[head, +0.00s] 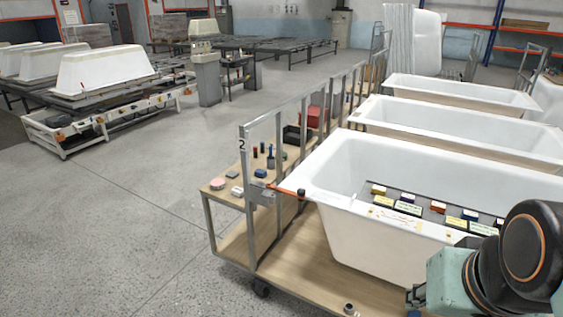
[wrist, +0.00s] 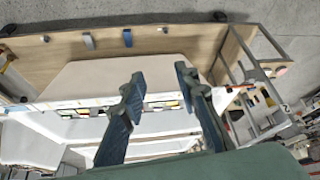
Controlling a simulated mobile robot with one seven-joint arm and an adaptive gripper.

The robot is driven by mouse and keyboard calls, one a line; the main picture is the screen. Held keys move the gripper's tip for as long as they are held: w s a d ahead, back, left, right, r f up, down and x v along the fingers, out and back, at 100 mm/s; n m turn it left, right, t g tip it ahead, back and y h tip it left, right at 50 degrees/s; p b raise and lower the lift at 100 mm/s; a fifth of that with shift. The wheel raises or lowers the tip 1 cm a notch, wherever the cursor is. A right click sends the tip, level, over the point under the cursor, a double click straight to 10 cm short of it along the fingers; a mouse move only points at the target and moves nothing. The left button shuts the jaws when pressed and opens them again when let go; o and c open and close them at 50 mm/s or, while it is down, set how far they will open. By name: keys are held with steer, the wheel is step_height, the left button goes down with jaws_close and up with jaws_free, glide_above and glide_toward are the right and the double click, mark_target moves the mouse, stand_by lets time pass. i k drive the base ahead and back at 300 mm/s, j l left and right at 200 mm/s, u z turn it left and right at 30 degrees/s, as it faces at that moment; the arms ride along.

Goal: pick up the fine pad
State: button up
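Several small coloured pads with white parts stand in a row on a dark board (head: 425,214) across the near bathtub (head: 340,225). In the head view my arm covers the lower right and hides the row's right end.
The near tub stands on a wooden cart (head: 300,262) with metal posts. A side shelf holds a pink roll (head: 217,184), small bottles and a black bin (head: 296,135). More tubs (head: 460,122) stand behind. Open floor (head: 120,230) lies to the left.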

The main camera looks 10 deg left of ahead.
mark_target(238, 192)
steer(key=u, duration=1.05)
steer(key=i+j, duration=0.1)
steer(key=i, duration=1.05)
steer(key=i+j+z, duration=0.2)
steer(key=i, duration=0.25)
steer(key=i+j+z, duration=0.2)
steer(key=i, duration=0.25)
steer(key=i+j+z, duration=0.25)
steer(key=i, duration=0.15)
